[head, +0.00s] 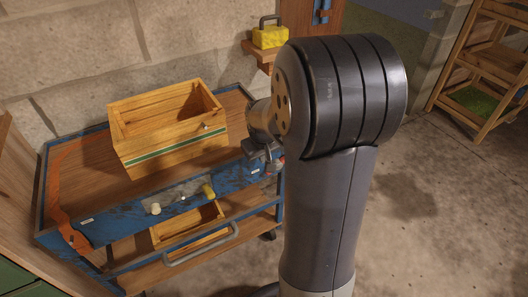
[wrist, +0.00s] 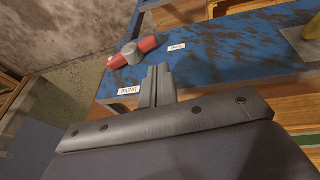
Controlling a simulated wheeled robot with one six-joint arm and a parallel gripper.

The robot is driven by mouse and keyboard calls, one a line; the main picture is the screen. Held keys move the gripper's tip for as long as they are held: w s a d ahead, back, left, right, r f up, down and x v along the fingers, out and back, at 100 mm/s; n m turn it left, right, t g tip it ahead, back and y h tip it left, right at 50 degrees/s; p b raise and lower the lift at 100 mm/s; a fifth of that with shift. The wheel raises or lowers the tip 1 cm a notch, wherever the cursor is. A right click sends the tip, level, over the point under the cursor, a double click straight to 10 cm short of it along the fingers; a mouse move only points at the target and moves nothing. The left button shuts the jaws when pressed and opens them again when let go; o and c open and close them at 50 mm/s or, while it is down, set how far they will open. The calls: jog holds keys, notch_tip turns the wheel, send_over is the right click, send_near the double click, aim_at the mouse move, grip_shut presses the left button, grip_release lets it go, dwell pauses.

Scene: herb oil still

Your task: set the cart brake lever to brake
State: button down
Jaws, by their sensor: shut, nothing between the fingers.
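The brake lever (wrist: 147,45) is a red bar on a round grey hub, set on the scuffed blue front panel of the cart (wrist: 220,50). In the wrist view the bar lies tilted, with its right end toward a small white label (wrist: 177,47). A second white label (wrist: 129,90) sits nearer the panel's lower edge; I cannot read either surely. My gripper (wrist: 157,82) is shut and empty, its fingertips over the panel just below and right of the hub, apart from the bar in the picture. In the head view my gripper (head: 264,158) is at the panel's right end and mostly covers the lever.
A wooden box (head: 165,150) with a green stripe stands on the cart top. The panel also carries a cream knob (head: 155,209) and a yellow knob (head: 208,190). A grey handle (head: 200,246) juts out below. A yellow case (head: 270,37) sits on a wall shelf. Floor at right is clear.

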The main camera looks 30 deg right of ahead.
notch_tip(320, 180, down, 6)
jog(key=d+b, duration=0.1)
jog(key=d, duration=0.1)
jog(key=shift+w, duration=0.4)
jog(key=shift+a+f+b, duration=0.4)
jog(key=shift+f+b, duration=0.2)
jog(key=shift+f, duration=0.25)
